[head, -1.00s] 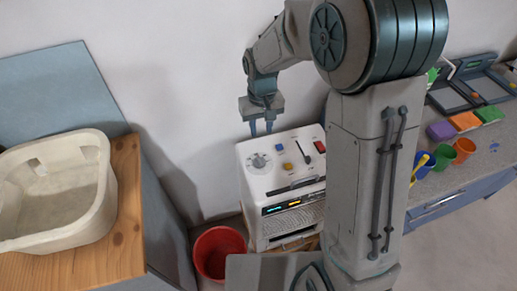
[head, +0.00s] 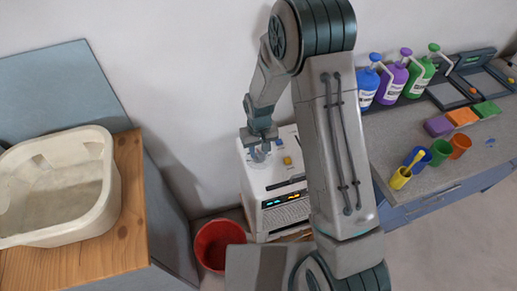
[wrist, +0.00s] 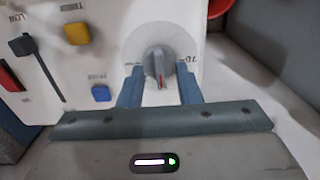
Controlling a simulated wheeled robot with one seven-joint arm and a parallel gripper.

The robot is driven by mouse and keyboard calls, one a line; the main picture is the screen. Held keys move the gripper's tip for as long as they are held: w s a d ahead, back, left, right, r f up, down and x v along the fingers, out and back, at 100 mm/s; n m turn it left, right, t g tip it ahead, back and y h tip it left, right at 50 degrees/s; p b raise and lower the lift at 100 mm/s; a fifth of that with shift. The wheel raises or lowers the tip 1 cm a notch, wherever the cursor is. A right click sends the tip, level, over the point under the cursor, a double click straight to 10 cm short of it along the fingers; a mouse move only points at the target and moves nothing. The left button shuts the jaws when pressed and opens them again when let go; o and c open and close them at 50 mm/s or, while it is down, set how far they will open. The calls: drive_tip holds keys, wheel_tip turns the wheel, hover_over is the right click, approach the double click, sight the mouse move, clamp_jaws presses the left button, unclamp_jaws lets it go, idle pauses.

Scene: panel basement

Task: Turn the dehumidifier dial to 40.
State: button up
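The dehumidifier (head: 258,178) is a white box standing against the wall, with its control panel on top. Its dial (wrist: 157,62) is a grey knob on a round pale plate, with a red pointer mark facing the bottom of the wrist view. A "70" label shows at the plate's right; the other numbers are hidden or unreadable. My gripper (wrist: 160,80) is open, with one blue finger on each side of the knob and a small gap seeming to remain. In the head view my gripper (head: 261,153) is over the panel's left part and covers the dial.
A yellow button (wrist: 77,33), blue button (wrist: 101,93), black slider (wrist: 23,46) and red switch (wrist: 10,78) share the panel. A red bucket (head: 213,246) stands at the dehumidifier's left. Bottles and cups (head: 440,152) stand on the right counter.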

drive_tip(key=shift+f, duration=0.35)
drive_tip(key=shift+c, duration=0.3)
clamp_jaws()
drive_tip(key=m+b, duration=0.3)
drive_tip(key=shift+f+m, duration=0.1)
drive_tip(key=shift+m, duration=0.2)
drive_tip(key=m+b, duration=0.1)
drive_tip(key=m, duration=0.4)
drive_tip(key=shift+b, duration=0.4)
